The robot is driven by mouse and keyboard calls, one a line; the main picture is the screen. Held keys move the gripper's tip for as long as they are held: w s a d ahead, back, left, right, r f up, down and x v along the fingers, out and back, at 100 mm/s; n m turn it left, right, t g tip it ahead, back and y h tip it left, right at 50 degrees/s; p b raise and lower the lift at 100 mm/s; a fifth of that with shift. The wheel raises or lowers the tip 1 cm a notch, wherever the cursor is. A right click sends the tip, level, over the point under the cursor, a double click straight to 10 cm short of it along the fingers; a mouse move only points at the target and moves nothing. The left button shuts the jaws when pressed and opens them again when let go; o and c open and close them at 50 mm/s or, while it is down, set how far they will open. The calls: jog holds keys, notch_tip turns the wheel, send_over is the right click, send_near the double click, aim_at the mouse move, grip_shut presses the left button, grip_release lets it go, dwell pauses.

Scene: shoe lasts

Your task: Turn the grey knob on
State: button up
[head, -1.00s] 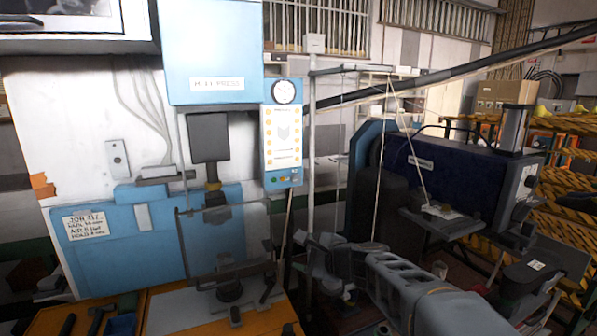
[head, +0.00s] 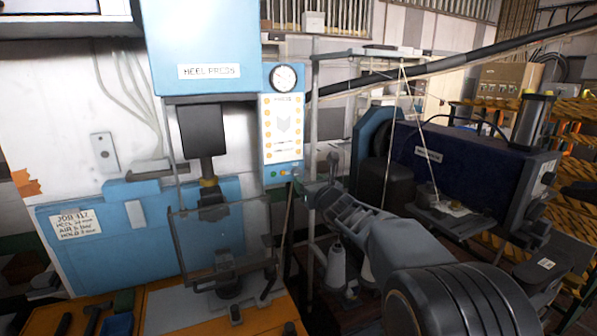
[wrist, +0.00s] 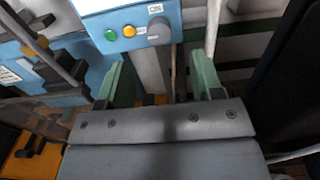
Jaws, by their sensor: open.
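The grey knob (wrist: 159,31) is at the lower right of a pale blue control panel (wrist: 90,8) in the wrist view, under a small "ON" label. Its pointer direction is too small to tell surely. In the head view the knob (head: 295,171) is tiny, at the panel's lower right corner. My gripper (wrist: 157,78) is open and empty, its two green fingers spread below the knob in the wrist view and apart from it. In the head view my gripper (head: 318,190) is just right of the panel; its fingers are hard to make out.
A green button (wrist: 111,34) and an orange button (wrist: 129,31) sit left of the knob. The blue heel press (head: 200,45) with a clear guard (head: 215,245) stands left of the panel. A dark blue machine (head: 470,160) is at the right. A black pipe (head: 430,75) crosses behind.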

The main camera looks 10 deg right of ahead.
aim_at(298, 173)
jog(key=shift+w+a+p, duration=0.25)
jog(key=shift+w+p, duration=0.1)
jog(key=shift+w, duration=0.8)
jog(key=shift+w+a+p, duration=0.25)
jog(key=shift+w+p, duration=0.15)
jog(key=shift+w, duration=0.7)
jog(key=shift+w+a+p, duration=0.25)
jog(key=shift+w+p, duration=0.1)
jog(key=shift+w, duration=0.8)
jog(key=c, duration=0.9)
